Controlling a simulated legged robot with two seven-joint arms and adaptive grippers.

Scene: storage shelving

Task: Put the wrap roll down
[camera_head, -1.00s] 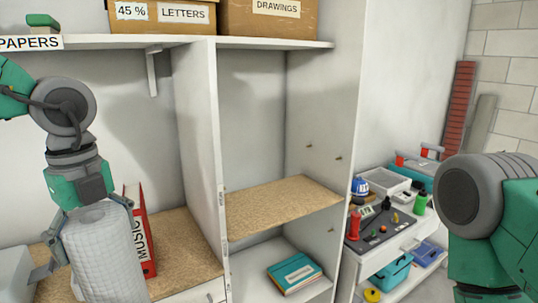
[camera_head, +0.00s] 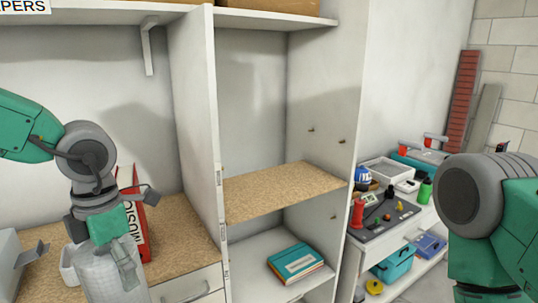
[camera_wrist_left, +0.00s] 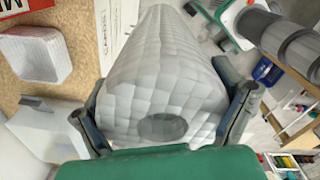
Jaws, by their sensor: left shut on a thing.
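The wrap roll (camera_head: 108,279) is a pale, quilted-looking cylinder. It hangs upright below my left gripper (camera_head: 104,248) at the lower left of the head view, its lower end cut off by the frame. In the left wrist view the wrap roll (camera_wrist_left: 165,70) lies between the two fingers of my left gripper (camera_wrist_left: 163,118), which is shut on it. Its near end shows a dark round core. Whether its far end touches anything cannot be told. My right arm shows at the right edge of the head view, but its gripper is out of sight.
A red binder (camera_head: 134,220) marked MUSIC stands behind the roll on the cork desk top (camera_head: 185,245). A white bin (camera_wrist_left: 33,55) stands beside it. A cork shelf (camera_head: 280,190) is empty; teal books (camera_head: 296,262) lie below. A vertical panel (camera_head: 198,130) divides the bays.

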